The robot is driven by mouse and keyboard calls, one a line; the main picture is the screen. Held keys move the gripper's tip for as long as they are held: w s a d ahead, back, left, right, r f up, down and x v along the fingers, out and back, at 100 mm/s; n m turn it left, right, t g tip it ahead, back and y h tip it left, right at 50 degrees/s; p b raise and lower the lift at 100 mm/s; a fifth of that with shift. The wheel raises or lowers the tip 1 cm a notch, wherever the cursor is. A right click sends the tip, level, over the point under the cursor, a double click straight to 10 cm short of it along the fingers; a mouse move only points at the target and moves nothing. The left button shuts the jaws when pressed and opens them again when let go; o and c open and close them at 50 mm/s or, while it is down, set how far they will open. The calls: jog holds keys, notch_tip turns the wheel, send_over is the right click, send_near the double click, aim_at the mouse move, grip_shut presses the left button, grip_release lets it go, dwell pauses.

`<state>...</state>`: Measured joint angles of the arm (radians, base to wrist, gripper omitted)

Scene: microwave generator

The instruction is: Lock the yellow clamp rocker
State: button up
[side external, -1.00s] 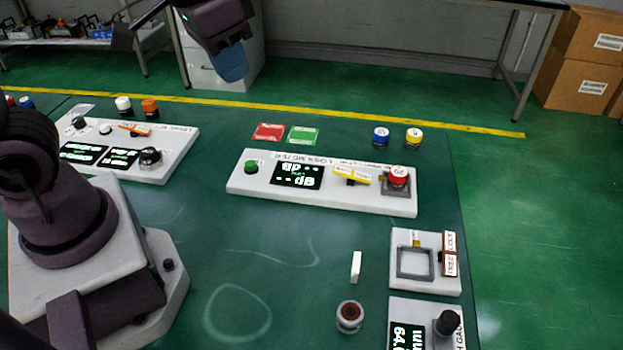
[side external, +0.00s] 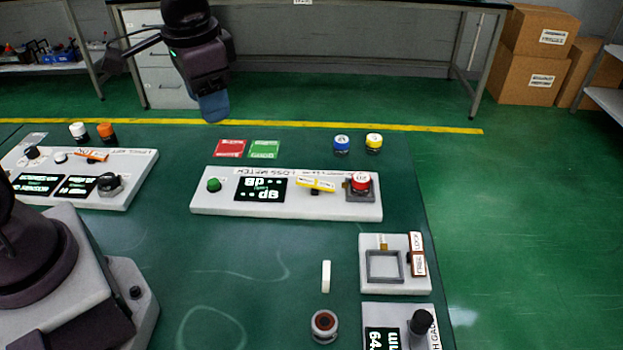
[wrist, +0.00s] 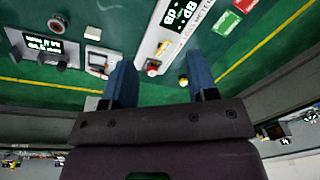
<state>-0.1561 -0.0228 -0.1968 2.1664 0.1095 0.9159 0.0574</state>
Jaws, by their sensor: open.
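The yellow clamp rocker (side external: 316,185) sits on the right half of the white loss meter panel (side external: 225,204). Its label is too small to read surely. Right beside it a red-capped part (side external: 361,182) sits in a grey clamp holder. My gripper (side external: 213,107) is in the air beyond the panel's far side, above and left of the rocker. In the wrist view my gripper (wrist: 161,87) has its two blue fingers apart with nothing between them. The yellow rocker (wrist: 155,63) shows small there, close to the red cap (wrist: 151,71).
Blue (side external: 341,144) and yellow (side external: 373,143) capped jars stand behind the panel. Red (side external: 229,148) and green (side external: 264,148) cards lie flat. A fixture with a brown rocker (side external: 417,254) and a gauge with a black knob (side external: 422,321) are at right. A white block (side external: 326,276) lies in front.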

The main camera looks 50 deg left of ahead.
aim_at(313, 182)
jog(key=w+d+f+m+g+h, duration=0.1)
jog(key=w+f+m, duration=0.3)
jog(key=w+f, duration=0.4)
jog(key=w+d+f+m, duration=0.1)
jog(key=w+f+m, duration=0.3)
jog(key=w, duration=0.6)
jog(key=shift+n, duration=0.4)
notch_tip(313, 182, down, 13)
jog(key=shift+w+f, duration=0.1)
jog(key=shift+w, duration=0.05)
jog(key=shift+c, duration=0.2)
